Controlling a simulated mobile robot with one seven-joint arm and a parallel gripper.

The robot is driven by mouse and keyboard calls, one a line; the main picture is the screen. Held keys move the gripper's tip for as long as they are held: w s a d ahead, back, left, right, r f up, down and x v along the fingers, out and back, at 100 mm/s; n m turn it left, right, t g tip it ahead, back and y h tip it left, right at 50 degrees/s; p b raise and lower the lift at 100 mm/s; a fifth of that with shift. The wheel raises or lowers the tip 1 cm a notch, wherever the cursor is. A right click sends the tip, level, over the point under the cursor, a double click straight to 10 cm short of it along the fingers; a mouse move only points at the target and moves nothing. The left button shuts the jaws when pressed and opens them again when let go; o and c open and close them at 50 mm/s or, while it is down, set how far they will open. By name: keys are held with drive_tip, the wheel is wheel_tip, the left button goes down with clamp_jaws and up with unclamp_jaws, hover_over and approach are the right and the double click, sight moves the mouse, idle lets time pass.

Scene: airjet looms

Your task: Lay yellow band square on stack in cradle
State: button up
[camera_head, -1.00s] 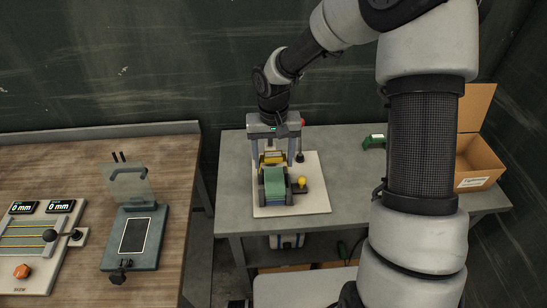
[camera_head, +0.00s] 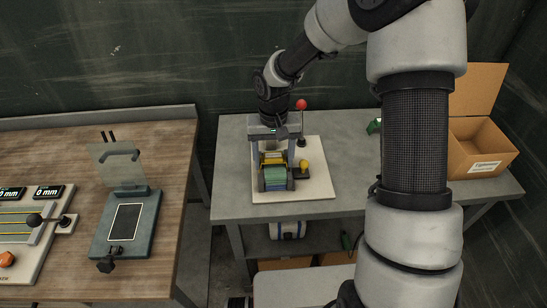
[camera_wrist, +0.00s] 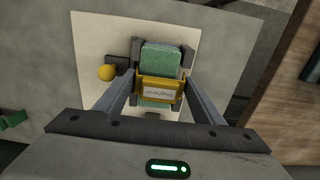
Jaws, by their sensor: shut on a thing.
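My gripper (camera_head: 271,158) is over the cradle on the grey table, its fingers shut on the yellow band (camera_head: 273,157). In the wrist view the yellow band (camera_wrist: 160,88), with a white label, lies across the green stack between my fingers. The green stack (camera_head: 275,177) sits in the dark cradle (camera_head: 261,184); it also shows in the wrist view (camera_wrist: 161,57) on both sides of the band. The band looks roughly square across the stack. I cannot tell whether it touches the stack's top.
The cradle stands on a white board (camera_head: 318,182) with a yellow knob (camera_head: 304,164) beside it. A red-topped lever (camera_head: 301,104) rises behind. An open cardboard box (camera_head: 482,152) stands at the right. A wooden bench (camera_head: 165,170) with a clamp device (camera_head: 128,220) is at the left.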

drive_tip(key=shift+f+b, duration=0.5)
idle(0.3)
drive_tip(key=o, duration=1.1)
drive_tip(key=shift+r, duration=0.1)
wheel_tip(320, 180, up, 17)
drive_tip(key=p, duration=0.1)
drive_tip(key=s+d+r+t+p, duration=0.1)
drive_tip(key=s+d+r+t, duration=0.1)
drive_tip(key=s, duration=0.5)
drive_tip(key=s+d+r+t+p, duration=0.1)
drive_tip(key=s+d+r, duration=0.3)
drive_tip(key=s+r, duration=0.3)
drive_tip(key=s+d+r+t+p, duration=0.1)
drive_tip(key=s+d+r+t, duration=0.1)
drive_tip(key=s+d+r, duration=0.2)
drive_tip(key=shift+s+r+t, duration=0.15)
drive_tip(key=shift+s, duration=0.75)
drive_tip(key=shift+s+r+t, duration=0.15)
drive_tip(key=shift+s, duration=0.7)
